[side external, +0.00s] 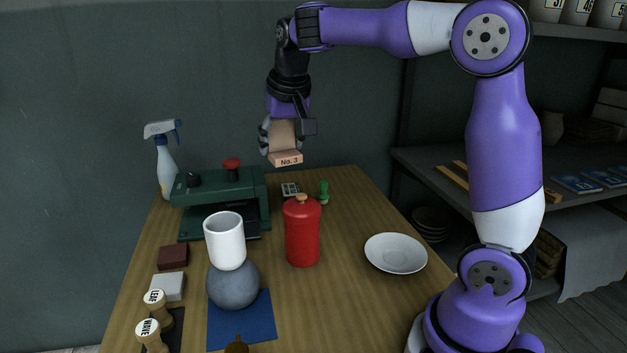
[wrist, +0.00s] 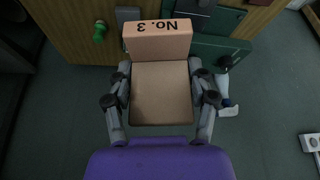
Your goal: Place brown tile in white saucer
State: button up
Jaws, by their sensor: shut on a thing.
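My gripper (side external: 284,142) is shut on a tan block marked "No. 3" (side external: 286,159) and holds it high above the far end of the table. In the wrist view the tan block (wrist: 160,92) sits between both fingers (wrist: 162,97), its lettered end pointing away from my palm. The white saucer (side external: 396,252) lies empty at the right of the table, well apart from my gripper and lower. A dark brown tile (side external: 172,257) lies flat at the left of the table, beside a pale grey tile (side external: 168,287).
A red lidded jar (side external: 302,234) stands left of the saucer. A white cup (side external: 224,241) rests on a grey ball (side external: 233,285) over a blue mat (side external: 256,322). A green press (side external: 222,198) and spray bottle (side external: 165,165) stand behind. The tabletop around the saucer is clear.

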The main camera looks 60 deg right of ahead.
jog(key=s+a+r+n, duration=0.1)
jog(key=s+a+r, duration=0.15)
jog(key=a, duration=0.35)
jog(key=m+g, duration=0.7)
jog(key=m, duration=1.4)
send_near(408, 253)
jog(key=shift+s+d+f+h, duration=0.15)
jog(key=shift+s+d+f, duration=0.1)
jog(key=shift+s, duration=0.15)
jog(key=shift+s+d+f+h, duration=0.15)
jog(key=shift+s+f, duration=0.1)
jog(key=shift+s, duration=0.15)
jog(key=shift+f, duration=2)
jog(key=shift+f, duration=0.15)
